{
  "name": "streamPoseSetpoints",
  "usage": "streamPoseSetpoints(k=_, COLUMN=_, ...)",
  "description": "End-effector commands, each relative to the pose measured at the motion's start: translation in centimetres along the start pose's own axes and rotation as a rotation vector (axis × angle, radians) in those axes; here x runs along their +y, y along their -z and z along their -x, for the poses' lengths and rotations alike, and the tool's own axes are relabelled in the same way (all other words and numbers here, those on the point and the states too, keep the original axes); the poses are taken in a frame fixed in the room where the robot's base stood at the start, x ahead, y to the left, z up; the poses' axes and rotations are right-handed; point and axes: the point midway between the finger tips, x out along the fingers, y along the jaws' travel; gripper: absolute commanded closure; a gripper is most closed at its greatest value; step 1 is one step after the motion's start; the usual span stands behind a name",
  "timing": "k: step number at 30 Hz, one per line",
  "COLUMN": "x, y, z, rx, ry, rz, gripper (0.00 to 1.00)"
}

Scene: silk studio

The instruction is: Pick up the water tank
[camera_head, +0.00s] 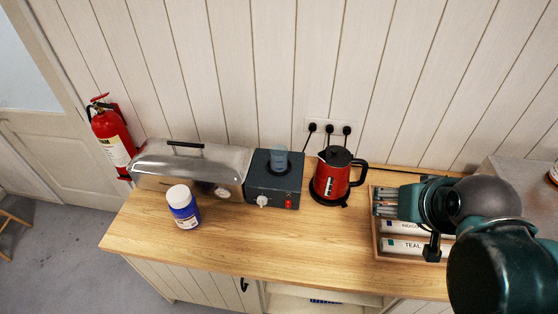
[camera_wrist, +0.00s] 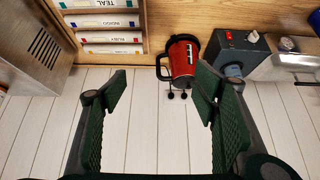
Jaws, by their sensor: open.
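A small translucent blue cylinder (camera_head: 279,158), which looks like the water tank, stands upright on a dark grey box (camera_head: 262,182) with a pale knob and a red switch. In the wrist view, which is upside down, a bluish part that seems to be the tank (camera_wrist: 233,70) shows at the box's wall side, close to the right finger. My gripper (camera_wrist: 165,95) is open and empty. In the head view my gripper (camera_head: 385,202) is at the right, over a wooden tray, well to the right of the tank and beyond the kettle.
A red and black kettle (camera_head: 333,178) stands between the box and my gripper. A long metal steamer (camera_head: 192,168) stands left of the box. A white-lidded blue jar (camera_head: 183,206) stands in front of it. Labelled packs lie in the tray (camera_head: 376,247). The front middle of the counter (camera_head: 290,237) is clear.

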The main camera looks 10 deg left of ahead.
Motion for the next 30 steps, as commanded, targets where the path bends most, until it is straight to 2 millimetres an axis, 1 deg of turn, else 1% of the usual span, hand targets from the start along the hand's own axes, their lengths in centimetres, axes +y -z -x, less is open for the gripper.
streamPoseSetpoints(k=8, x=0.0, y=0.1, z=0.0, rx=-0.001, ry=0.001, rz=0.003, gripper=0.4)
streamPoseSetpoints(k=14, x=-0.4, y=0.9, z=-0.2, rx=-0.012, ry=0.006, rz=0.031, gripper=0.4)
streamPoseSetpoints(k=20, x=-1.3, y=2.6, z=-0.7, rx=-0.042, ry=0.019, rz=0.105, gripper=0.4)
streamPoseSetpoints(k=30, x=-3.9, y=6.8, z=-2.4, rx=-0.109, ry=0.055, rz=0.279, gripper=0.4)
